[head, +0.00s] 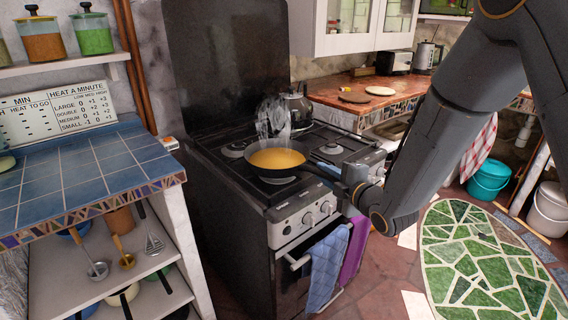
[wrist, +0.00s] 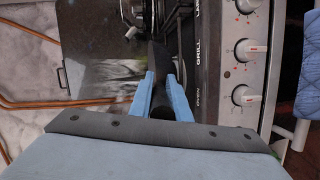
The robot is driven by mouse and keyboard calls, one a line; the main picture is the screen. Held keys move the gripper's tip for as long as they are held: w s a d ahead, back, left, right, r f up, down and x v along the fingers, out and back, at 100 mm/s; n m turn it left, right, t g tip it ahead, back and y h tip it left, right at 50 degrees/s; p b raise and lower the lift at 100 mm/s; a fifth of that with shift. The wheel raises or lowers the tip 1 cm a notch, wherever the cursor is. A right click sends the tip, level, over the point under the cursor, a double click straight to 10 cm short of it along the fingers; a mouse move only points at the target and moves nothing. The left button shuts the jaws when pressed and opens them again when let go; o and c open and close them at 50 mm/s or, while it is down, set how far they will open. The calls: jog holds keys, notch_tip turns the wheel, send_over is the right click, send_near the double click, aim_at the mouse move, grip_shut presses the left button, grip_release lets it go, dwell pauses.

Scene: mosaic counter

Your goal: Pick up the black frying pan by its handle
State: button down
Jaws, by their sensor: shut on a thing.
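The black frying pan (head: 254,170) is over the front left burner of the stove, with yellow-orange food in it and pale steam rising above. Its handle (head: 322,173) points right, toward my gripper. In the wrist view, the dark handle (wrist: 157,56) runs between the two blue fingers of my gripper (wrist: 160,88), which is shut on it. I cannot tell whether the pan touches the burner. Most of the pan's bowl is out of clear sight in the wrist view.
A kettle (head: 293,108) stands on the stove behind the pan. The stove front has several knobs (head: 308,219) and hanging towels (head: 328,266). A blue tiled counter (head: 80,170) is at left; a wooden counter (head: 345,92) is behind right.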

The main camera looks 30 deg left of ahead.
jog(key=shift+r, duration=0.2)
jog(key=shift+w+r, duration=0.1)
